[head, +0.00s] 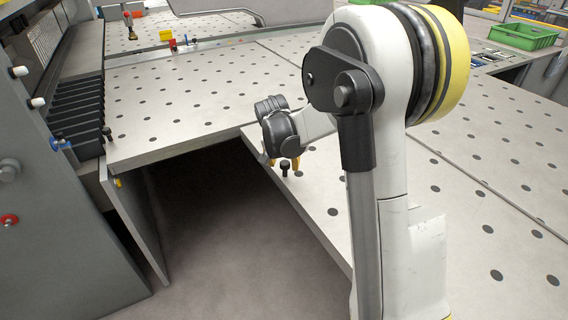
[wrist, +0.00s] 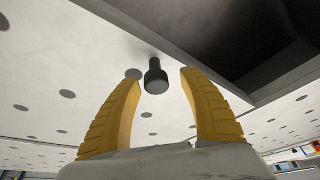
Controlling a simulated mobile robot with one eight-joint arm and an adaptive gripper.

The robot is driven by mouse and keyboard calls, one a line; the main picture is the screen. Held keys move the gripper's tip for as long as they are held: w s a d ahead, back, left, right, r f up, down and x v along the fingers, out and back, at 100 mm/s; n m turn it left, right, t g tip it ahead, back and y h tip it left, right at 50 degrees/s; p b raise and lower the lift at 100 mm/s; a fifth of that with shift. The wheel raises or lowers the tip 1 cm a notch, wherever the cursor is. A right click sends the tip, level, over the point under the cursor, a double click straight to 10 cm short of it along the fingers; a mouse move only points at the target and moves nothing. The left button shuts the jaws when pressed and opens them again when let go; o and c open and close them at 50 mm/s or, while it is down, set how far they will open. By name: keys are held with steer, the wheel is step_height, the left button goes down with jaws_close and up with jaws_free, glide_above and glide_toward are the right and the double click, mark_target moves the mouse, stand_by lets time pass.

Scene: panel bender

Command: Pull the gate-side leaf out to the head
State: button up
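A large pale leaf with rows of dark holes (head: 440,190) lies on the right, beside a dark gap in the table. A short black knob (head: 285,167) stands up from this leaf near its edge at the gap. My gripper (head: 285,161) is over that edge, at the knob. In the wrist view its two yellow fingers (wrist: 161,100) are open. The black knob (wrist: 155,78) is between and just beyond the fingertips, with space on both sides. I cannot tell whether anything touches it. My arm hides part of the leaf.
The dark gap (head: 220,215) opens left of the leaf. Another perforated table (head: 190,95) lies behind it. A grey machine (head: 60,200) with black tooling stands at the left. A green crate (head: 523,36) sits at the back right.

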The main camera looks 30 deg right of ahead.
steer(key=shift+s+r, duration=0.1)
steer(key=v, duration=1.2)
